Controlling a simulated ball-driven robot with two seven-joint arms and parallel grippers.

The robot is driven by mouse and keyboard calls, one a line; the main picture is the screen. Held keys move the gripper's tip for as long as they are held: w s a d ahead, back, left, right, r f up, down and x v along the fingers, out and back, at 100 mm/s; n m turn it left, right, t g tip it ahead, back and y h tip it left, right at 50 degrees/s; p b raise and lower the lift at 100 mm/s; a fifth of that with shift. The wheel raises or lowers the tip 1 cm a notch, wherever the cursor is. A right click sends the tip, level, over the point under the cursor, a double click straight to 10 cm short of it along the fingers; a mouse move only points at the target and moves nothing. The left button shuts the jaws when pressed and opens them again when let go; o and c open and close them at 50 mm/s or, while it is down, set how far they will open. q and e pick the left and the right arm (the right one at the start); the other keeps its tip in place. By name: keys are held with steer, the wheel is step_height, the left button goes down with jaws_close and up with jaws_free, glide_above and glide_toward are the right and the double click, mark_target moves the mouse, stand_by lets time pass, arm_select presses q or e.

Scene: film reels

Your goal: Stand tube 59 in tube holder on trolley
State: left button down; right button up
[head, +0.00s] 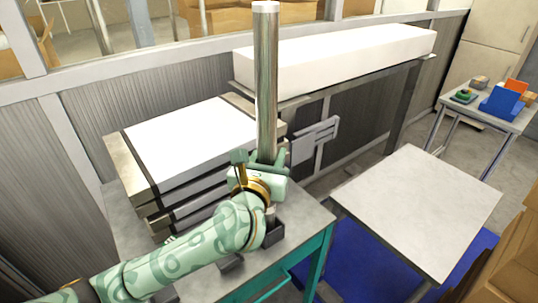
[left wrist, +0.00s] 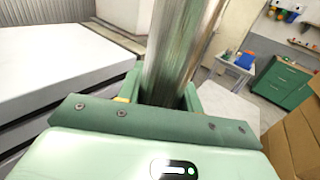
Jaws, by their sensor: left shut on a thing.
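A long, shiny metal tube (head: 266,80) stands nearly upright in the head view; I see no number on it. My left gripper (head: 262,168) is shut around its lower part. In the left wrist view the tube (left wrist: 182,50) rises between the fingers of my left gripper (left wrist: 168,90). A small dark holder (head: 275,236) sits on the grey top of the teal-framed trolley (head: 305,222), just below my gripper. My wrist hides much of the tube's lower end, so I cannot tell whether it is seated in the holder. My right gripper is not in view.
Stacked flat cases with a white top (head: 185,142) stand left of the tube. A long white box (head: 340,58) lies on a shelf behind. A bare grey table (head: 420,205) stands to the right. A small table (head: 490,112) with coloured items is farther back.

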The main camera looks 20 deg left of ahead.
arm_select(q)
steer(key=shift+f+b, duration=0.45)
steer(key=shift+f, duration=0.05)
stand_by(0.4)
steer(key=c, duration=1.2)
jaws_free()
steer(key=shift+f, duration=0.1)
steer(key=s+p, duration=0.3)
steer(key=s, duration=0.8)
steer(key=shift+s, duration=0.15)
